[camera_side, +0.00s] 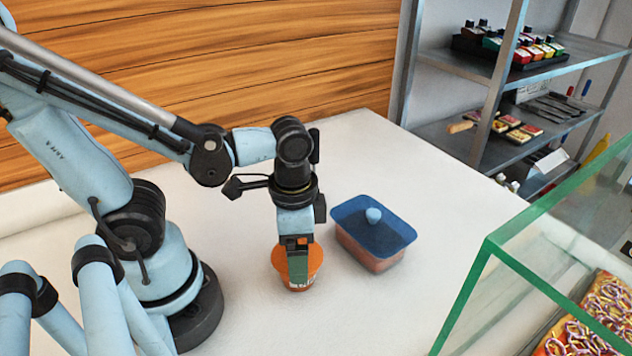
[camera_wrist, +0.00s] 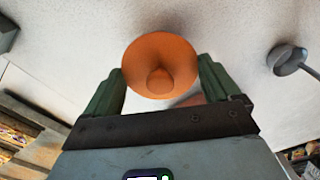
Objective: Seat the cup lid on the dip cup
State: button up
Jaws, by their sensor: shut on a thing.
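My gripper (camera_side: 298,272) points down over the white counter, its fingers on both sides of a round orange piece (camera_side: 315,260). In the wrist view this orange piece (camera_wrist: 160,50) is a disc with a raised knob in the middle, between the two green fingers. I take it as the cup lid, shut in my gripper. In the side view a tapered orange body with a white barcode label (camera_side: 303,284), seemingly the dip cup, shows below the orange rim. A finger hides part of it. I cannot tell whether the lid touches or sits level on the cup.
A rectangular reddish tub (camera_side: 365,258) with a blue top and a pale blue knob stands right of my gripper. A green-edged glass case (camera_side: 470,285) with pizza is at lower right. Metal shelves (camera_side: 480,75) stand behind. The counter's front middle is clear.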

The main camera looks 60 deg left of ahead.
jog(key=shift+f, duration=0.1)
jog(key=o, duration=0.7)
notch_tip(320, 180, up, 12)
jog(key=w+a+f+n+t, duration=0.1)
jog(key=w+t, duration=0.1)
jog(key=w+a+f+n+t, duration=0.1)
jog(key=w+a+n+t, duration=0.1)
jog(key=w, duration=0.1)
jog(key=w+a+f+n+t, duration=0.1)
jog(key=w+n+t, duration=0.1)
jog(key=w+t, duration=0.1)
jog(key=shift+w+a+f, duration=0.2)
jog(key=shift+a+f, duration=0.1)
